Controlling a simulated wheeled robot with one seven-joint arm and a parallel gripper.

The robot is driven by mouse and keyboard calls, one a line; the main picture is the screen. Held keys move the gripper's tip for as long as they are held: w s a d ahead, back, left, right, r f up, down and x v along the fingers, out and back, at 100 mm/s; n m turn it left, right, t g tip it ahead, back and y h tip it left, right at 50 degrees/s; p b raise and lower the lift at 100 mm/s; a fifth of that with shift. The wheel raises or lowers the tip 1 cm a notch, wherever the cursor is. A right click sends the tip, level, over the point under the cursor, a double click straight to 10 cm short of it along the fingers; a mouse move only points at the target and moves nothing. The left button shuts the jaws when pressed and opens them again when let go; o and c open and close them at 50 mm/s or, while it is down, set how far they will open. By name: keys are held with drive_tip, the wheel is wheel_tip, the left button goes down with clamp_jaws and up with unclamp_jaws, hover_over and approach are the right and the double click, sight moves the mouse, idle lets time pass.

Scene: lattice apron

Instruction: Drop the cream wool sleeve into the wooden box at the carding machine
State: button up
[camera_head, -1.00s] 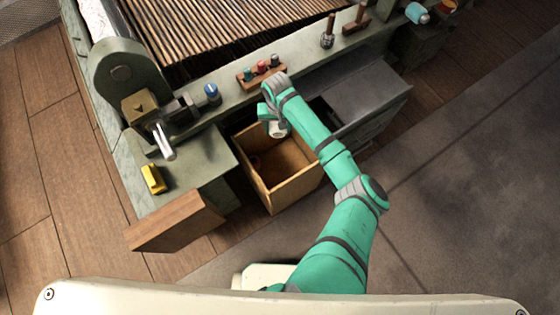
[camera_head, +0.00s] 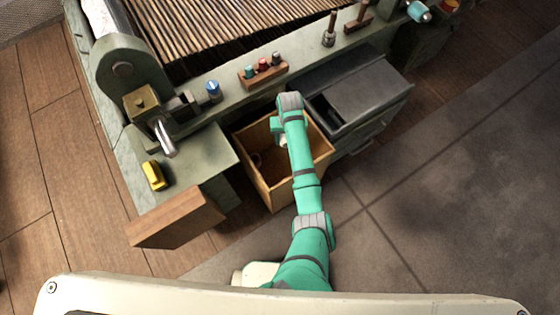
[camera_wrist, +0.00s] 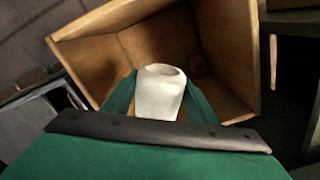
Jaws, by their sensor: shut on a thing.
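The cream wool sleeve (camera_wrist: 158,92) is a pale, hollow cylinder with an open end. My gripper (camera_wrist: 150,98) is shut on it, with a teal finger on each side. In the head view only a small pale part of the sleeve (camera_head: 284,142) shows beside my gripper (camera_head: 281,135); my arm hides most of it. The wooden box (camera_head: 268,187) is open-topped and stands on the floor against the machine. The sleeve is over the box's opening. In the wrist view the box (camera_wrist: 229,50) fills the middle, behind the sleeve.
A grey metal cabinet (camera_head: 368,93) stands to the right. Floor at right is clear.

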drive_tip(key=shift+f, duration=1.9)
drive_tip(key=o, duration=0.9)
drive_tip(key=shift+r, duration=0.1)
wheel_tip(320, 180, up, 11)
drive_tip(key=shift+f, duration=0.15)
